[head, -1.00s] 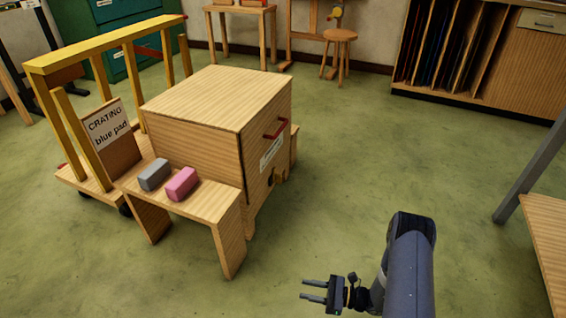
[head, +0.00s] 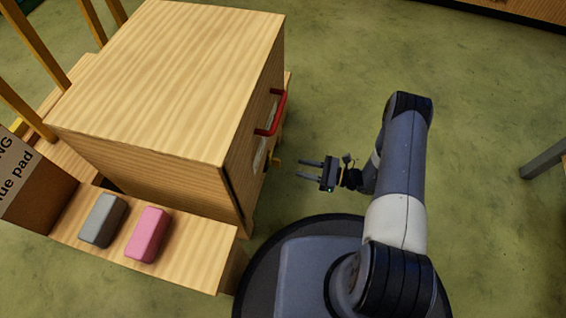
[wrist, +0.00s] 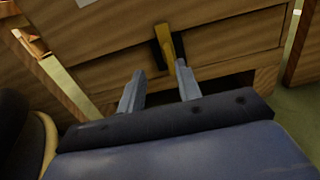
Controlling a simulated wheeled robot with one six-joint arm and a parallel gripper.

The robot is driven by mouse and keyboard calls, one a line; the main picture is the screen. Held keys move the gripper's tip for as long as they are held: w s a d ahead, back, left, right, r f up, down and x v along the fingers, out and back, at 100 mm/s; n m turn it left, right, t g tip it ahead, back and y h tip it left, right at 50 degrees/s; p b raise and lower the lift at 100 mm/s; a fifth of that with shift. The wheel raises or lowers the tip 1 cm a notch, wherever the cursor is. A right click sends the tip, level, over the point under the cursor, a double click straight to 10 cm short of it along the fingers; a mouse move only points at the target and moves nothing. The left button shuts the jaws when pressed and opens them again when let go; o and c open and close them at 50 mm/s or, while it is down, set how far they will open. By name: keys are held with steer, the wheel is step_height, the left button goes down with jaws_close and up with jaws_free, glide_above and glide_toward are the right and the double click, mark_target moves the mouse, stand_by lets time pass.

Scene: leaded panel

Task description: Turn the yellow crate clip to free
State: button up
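The yellow crate clip (wrist: 166,46) is on the front face of the wooden crate (wrist: 225,35), against a dark plate, in the wrist view. It stands close to upright there, slightly tilted. My gripper (head: 309,169) is open and points at the crate face, a short gap from the clip. In the wrist view its two fingers (wrist: 160,85) are spread and empty, with the clip just beyond and between them.
A red handle (head: 272,112) sits higher on the crate face. A low wooden bench (head: 185,267) beside the crate holds a grey block (head: 103,220) and a pink block (head: 147,235). Green floor (head: 340,60) behind my arm is clear.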

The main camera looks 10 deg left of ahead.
mark_target(274, 161)
steer(key=w+a+b, duration=0.2)
steer(key=a, duration=0.6)
steer(key=shift+a, duration=0.15)
steer(key=shift+w, duration=0.1)
jaws_close()
